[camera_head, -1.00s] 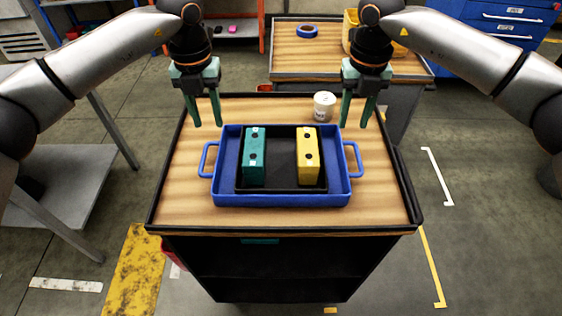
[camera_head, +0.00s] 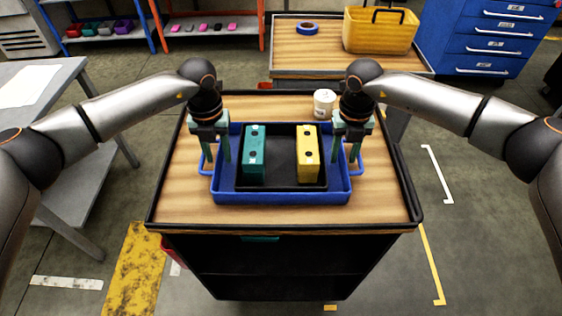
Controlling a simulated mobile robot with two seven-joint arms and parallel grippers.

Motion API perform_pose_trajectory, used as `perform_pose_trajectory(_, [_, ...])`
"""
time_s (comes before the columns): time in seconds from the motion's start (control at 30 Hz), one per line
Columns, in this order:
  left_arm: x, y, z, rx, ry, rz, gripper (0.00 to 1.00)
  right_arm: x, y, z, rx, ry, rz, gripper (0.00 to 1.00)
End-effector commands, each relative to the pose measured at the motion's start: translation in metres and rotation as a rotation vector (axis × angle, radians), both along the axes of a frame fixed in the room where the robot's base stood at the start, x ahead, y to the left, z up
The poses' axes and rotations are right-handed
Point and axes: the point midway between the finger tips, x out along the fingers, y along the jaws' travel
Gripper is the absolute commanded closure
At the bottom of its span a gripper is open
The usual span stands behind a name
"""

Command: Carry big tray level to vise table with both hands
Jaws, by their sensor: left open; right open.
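The big blue tray (camera_head: 281,198) sits flat on the wooden top of a black cart. It has a loop handle at each short end. A black inner tray (camera_head: 281,174) in it holds a teal block (camera_head: 254,155) and a yellow block (camera_head: 307,155), both with dark holes. My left gripper (camera_head: 217,165) is open, its fingers pointing down at the tray's left handle (camera_head: 205,160). My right gripper (camera_head: 346,163) is open, its fingers pointing down at the right handle (camera_head: 357,158). I cannot tell if the fingers straddle the handles. No vise can be made out.
A white cup (camera_head: 324,101) stands on the cart (camera_head: 190,210) behind the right gripper. Behind is a wooden table (camera_head: 310,60) with blue tape (camera_head: 308,28) and a yellow tote (camera_head: 380,32). A grey table (camera_head: 60,200) stands left, a blue drawer cabinet (camera_head: 490,40) at back right.

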Motion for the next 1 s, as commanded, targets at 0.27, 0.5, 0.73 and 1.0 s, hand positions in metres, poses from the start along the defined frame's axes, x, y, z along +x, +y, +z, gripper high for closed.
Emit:
perform_pose_trajectory(0.27, [-0.0001,-0.0001,-0.0027,0.0,0.0,0.0,0.59,0.0,-0.0001,-0.0026,0.0,0.0,0.0,0.59])
perform_pose_trajectory(0.5, [-0.0001,-0.0002,-0.0024,0.0,0.0,0.0,0.79,0.0,0.0,-0.0023,0.0,0.0,0.0,0.79])
perform_pose_trajectory(0.73, [-0.0001,-0.0003,-0.0022,0.0,0.0,0.0,1.0,0.0,-0.0001,-0.0022,0.0,0.0,0.0,1.0])
perform_pose_trajectory(1.0, [0.0,-0.0002,-0.0021,-0.001,0.0,0.0,1.0,0.0,-0.0001,-0.0021,0.0,0.0,0.0,1.0])
